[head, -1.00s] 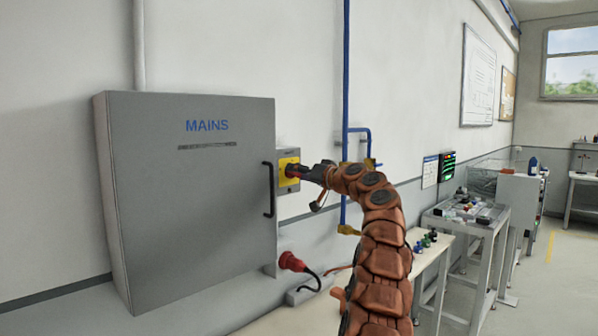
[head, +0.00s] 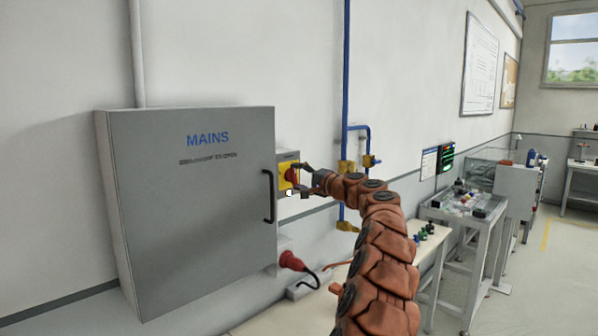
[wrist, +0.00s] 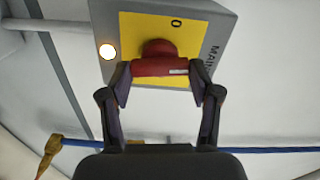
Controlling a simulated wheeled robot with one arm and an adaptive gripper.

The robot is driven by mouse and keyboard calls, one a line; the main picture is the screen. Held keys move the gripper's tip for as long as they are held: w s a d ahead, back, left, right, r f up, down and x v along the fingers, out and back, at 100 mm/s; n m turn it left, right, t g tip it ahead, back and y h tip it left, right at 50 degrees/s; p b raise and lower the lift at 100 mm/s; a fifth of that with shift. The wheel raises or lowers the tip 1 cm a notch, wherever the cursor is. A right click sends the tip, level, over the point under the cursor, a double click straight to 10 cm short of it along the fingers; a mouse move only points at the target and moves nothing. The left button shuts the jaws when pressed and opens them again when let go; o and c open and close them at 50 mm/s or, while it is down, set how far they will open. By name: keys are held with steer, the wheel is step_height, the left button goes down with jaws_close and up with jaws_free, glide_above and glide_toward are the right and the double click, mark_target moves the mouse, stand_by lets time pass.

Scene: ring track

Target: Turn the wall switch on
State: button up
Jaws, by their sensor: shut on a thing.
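The wall switch is a small grey box (head: 289,157) with a yellow plate (wrist: 131,22), fixed just right of the MAINS cabinet. Its red rotary knob (wrist: 158,52) sits on the yellow plate; in the head view the knob (head: 291,175) is partly covered by my gripper. My gripper (wrist: 159,78) is shut on the knob, one finger at each end of its red bar. The head view also shows my gripper (head: 303,180) at the switch. A "0" shows on the plate. A round lamp (wrist: 106,51) on the box glows white; it also shows in the head view (head: 289,193).
The grey MAINS cabinet (head: 190,220) with a black handle stands left of the switch. A red plug (head: 290,260) with a black cable is below. Blue pipes (head: 346,80) with yellow fittings run up the wall to the right. Benches (head: 465,212) stand farther right.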

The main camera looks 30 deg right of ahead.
steer(key=shift+m+p, duration=0.5)
steer(key=shift+m, duration=0.4)
steer(key=shift+f, duration=0.1)
steer(key=o, duration=1.1)
steer(key=shift+o, duration=0.2)
steer(key=v, duration=1.2)
